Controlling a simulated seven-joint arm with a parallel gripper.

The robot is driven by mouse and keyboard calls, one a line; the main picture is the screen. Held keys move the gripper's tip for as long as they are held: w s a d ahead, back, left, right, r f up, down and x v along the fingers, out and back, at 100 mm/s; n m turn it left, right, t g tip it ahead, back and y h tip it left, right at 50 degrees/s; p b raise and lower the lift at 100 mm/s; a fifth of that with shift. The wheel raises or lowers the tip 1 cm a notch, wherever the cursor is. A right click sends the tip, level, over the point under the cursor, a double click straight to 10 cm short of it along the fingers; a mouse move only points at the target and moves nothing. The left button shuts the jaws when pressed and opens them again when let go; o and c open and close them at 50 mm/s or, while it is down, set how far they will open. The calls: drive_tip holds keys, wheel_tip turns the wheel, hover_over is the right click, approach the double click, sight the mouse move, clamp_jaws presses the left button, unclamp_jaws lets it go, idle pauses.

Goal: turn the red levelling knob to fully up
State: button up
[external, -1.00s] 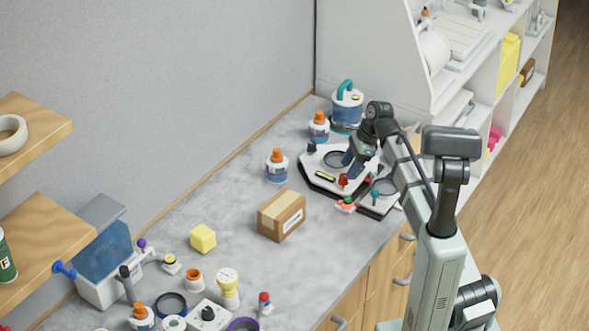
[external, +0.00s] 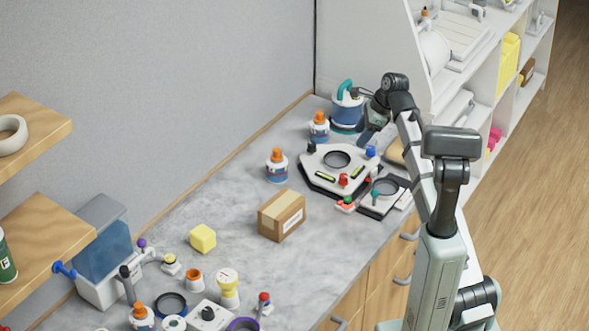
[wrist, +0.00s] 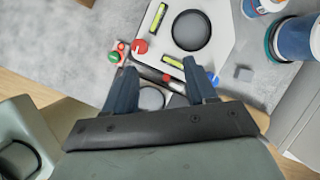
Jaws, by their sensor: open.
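The red levelling knob (external: 343,180) stands at the front edge of a white levelling plate (external: 316,163) with a black ring and yellow-green level vials. In the wrist view the red knob (wrist: 140,46) shows at the plate's edge, up and left of the space between my fingertips. My gripper (external: 367,134) is open and empty, above the plate's back right side, near the blue knob (external: 370,152), apart from the red knob. A dark knob (external: 311,146) stands at the plate's left corner. I cannot read the red knob's setting.
A smaller dark-ringed device (external: 367,207) stands right of the plate, and a red-and-green piece (external: 345,205) lies in front. A blue tub (external: 347,110) and orange-capped bottles (external: 277,167) stand behind and left. A cardboard box (external: 282,216) is front left, with clear counter around it.

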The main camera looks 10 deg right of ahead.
drive_tip(key=w+d+r+m+t, duration=0.2)
drive_tip(key=w+d+m+t, duration=0.15)
drive_tip(key=w, duration=0.35)
drive_tip(key=w+d+m+t+h, duration=0.1)
drive_tip(key=d+m+h, duration=0.1)
drive_tip(key=d, duration=1.5)
drive_tip(key=shift+w+d+r+m+t+h, duration=0.2)
drive_tip(key=shift+d+m+t+h, duration=0.05)
drive_tip(key=shift+m+t+h, duration=0.1)
